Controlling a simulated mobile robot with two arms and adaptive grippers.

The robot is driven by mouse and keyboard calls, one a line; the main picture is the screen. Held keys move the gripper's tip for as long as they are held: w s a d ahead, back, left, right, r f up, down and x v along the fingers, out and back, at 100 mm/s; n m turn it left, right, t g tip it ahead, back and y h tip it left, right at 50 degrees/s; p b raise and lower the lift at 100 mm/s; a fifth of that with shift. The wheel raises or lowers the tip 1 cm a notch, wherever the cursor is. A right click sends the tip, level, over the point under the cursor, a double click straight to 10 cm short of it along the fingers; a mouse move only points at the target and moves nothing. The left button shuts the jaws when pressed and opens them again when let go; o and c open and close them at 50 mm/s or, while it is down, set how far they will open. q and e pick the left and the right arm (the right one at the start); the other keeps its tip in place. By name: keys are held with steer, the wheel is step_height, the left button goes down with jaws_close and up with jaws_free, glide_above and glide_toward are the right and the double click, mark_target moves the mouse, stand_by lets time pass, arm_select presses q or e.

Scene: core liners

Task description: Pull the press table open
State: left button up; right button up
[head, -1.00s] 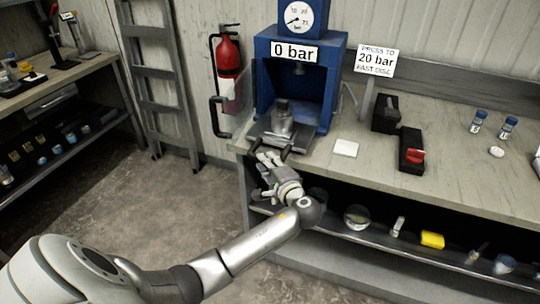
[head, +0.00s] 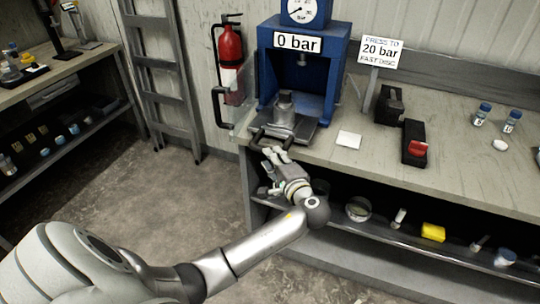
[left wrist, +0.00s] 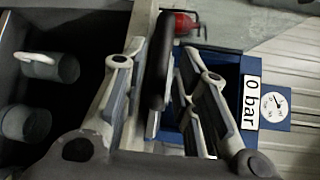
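The blue press (head: 336,75) stands on the bench with a "0 bar" sign. Its grey press table (head: 303,131) sits low at the front and carries a metal cylinder (head: 284,110). A dark handle (head: 258,139) projects from the table's front edge. My left gripper (head: 273,155) is just in front of and below the handle. In the left wrist view, its fingers are spread on either side of a dark bar, apparently the handle (left wrist: 158,65), with gaps visible. My right gripper is not in view.
A white pad (head: 349,140), a black holder (head: 388,106) and a black box with a red part (head: 414,145) lie right of the press. The shelf below holds several items, including a yellow block (head: 433,232). Floor left of the bench is clear.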

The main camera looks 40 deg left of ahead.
arm_select(q)
steer(key=v, duration=0.9)
steer(key=shift+d+f, duration=0.1)
steer(key=shift+d, duration=0.05)
step_height(320, 180, down, 21)
steer(key=s+d+m+h, duration=0.1)
steer(key=m+h, duration=0.2)
steer(key=h, duration=0.2)
steer(key=s+d+f+g+h, duration=0.1)
steer(key=s+f+g+h, duration=0.1)
steer(key=s+f, duration=0.45)
steer(key=s+d+f+g+h, duration=0.1)
steer(key=s+f+h, duration=0.15)
steer(key=f, duration=0.75)
steer(key=s+f+n+g+h, duration=0.1)
steer(key=s+f+n, duration=0.1)
steer(key=s+f, duration=0.4)
steer(key=s+d+f+n+g+h, duration=0.1)
steer(key=s+f, duration=0.5)
steer(key=s, duration=1)
steer(key=s+d+f+n+g+h, duration=0.1)
steer(key=s+f+n, duration=0.4)
steer(key=s, duration=0.7)
steer(key=shift+f+g+h, duration=0.55)
steer(key=shift+g+h, duration=0.15)
steer(key=shift+h, duration=0.05)
